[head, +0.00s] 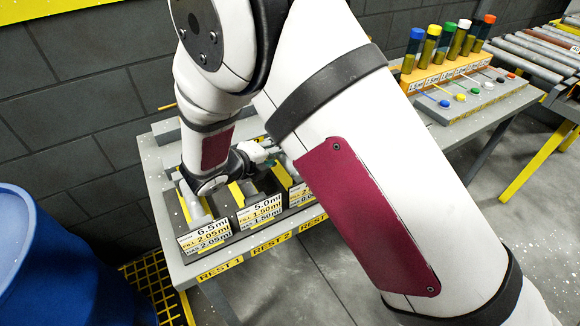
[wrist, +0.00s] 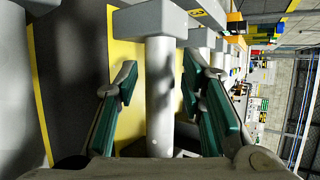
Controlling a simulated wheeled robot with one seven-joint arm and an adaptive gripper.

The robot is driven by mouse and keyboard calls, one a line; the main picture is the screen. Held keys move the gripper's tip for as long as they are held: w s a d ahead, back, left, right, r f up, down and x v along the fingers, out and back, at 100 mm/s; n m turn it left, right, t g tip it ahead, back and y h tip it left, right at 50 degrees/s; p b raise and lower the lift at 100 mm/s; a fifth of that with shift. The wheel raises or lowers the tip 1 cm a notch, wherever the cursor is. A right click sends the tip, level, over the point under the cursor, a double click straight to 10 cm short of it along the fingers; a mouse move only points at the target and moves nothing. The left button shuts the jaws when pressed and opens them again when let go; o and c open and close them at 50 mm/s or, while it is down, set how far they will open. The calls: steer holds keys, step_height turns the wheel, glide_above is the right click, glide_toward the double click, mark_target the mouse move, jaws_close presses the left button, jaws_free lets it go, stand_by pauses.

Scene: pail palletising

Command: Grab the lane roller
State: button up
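A pale grey cylindrical roller (wrist: 160,100) fills the middle of the wrist view, with a wider grey piece across its far end. My gripper (wrist: 160,82) is open, with one green-padded finger on each side of the roller and a visible gap on both sides. In the head view my gripper (head: 265,152) is low over the rest table, partly hidden by my own arm. A grey roller-like cylinder (head: 192,204) shows behind the 6.5 label in the head view. Which rest the roller between my fingers lies in is hard to tell.
The grey table (head: 160,195) carries labelled rests, REST 1 and REST 2 among them. A blue drum (head: 50,265) stands at left. A wooden rack (head: 445,68) of colour-capped tubes is at the back right, near a roller conveyor (head: 535,52). A wall stands behind.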

steer(key=shift+x, duration=1.15)
jaws_close()
steer(key=shift+r, duration=0.1)
